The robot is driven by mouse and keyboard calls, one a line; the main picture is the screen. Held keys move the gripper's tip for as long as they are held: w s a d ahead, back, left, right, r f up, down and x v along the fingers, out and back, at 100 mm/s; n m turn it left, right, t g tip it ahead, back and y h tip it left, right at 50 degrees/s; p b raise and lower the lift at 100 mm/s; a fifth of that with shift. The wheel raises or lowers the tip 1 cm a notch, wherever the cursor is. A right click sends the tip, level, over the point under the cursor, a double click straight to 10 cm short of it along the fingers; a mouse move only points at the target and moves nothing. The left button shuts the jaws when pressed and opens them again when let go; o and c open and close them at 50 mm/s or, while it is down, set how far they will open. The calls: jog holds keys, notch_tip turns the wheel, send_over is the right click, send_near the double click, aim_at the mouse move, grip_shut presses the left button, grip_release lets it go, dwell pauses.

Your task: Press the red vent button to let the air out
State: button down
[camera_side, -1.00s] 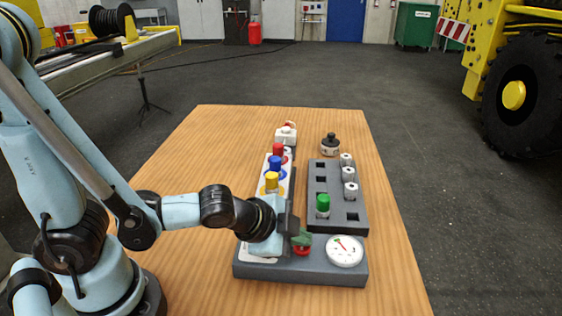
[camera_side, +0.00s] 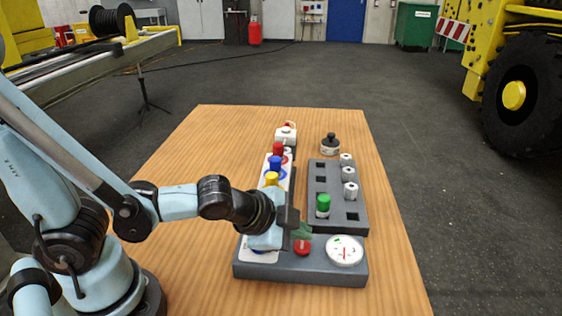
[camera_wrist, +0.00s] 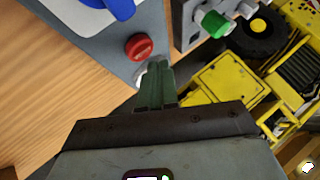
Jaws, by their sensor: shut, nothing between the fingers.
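The red vent button (camera_side: 303,247) sits on the grey base panel (camera_side: 262,270), beside the round white gauge (camera_side: 344,251). My gripper (camera_side: 302,231) has its green fingers just above the button, with a small gap showing. In the wrist view the red button (camera_wrist: 139,46) is clear of the fingertips (camera_wrist: 159,68), which are together and empty. A pale part of the gauge shows behind the fingertips there. The gauge needle looks close to vertical in the side view.
A grey socket block (camera_side: 337,190) with a green-capped plug (camera_side: 323,205) and several silver plugs stands behind the panel. Yellow, blue and red knobs (camera_side: 275,164) line up to its left. The wooden table (camera_side: 200,260) is free at left.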

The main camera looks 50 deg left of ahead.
aim_at(298, 248)
jog(key=shift+r, duration=2.5)
jog(key=s+a+r+n+g+y, duration=0.1)
jog(key=s+a+n+g, duration=0.1)
jog(key=a+n, duration=0.8)
jog(key=shift+s+a+r+n, duration=0.25)
jog(key=shift+s+a+n, duration=0.1)
jog(key=shift+n, duration=0.05)
dwell(0.4)
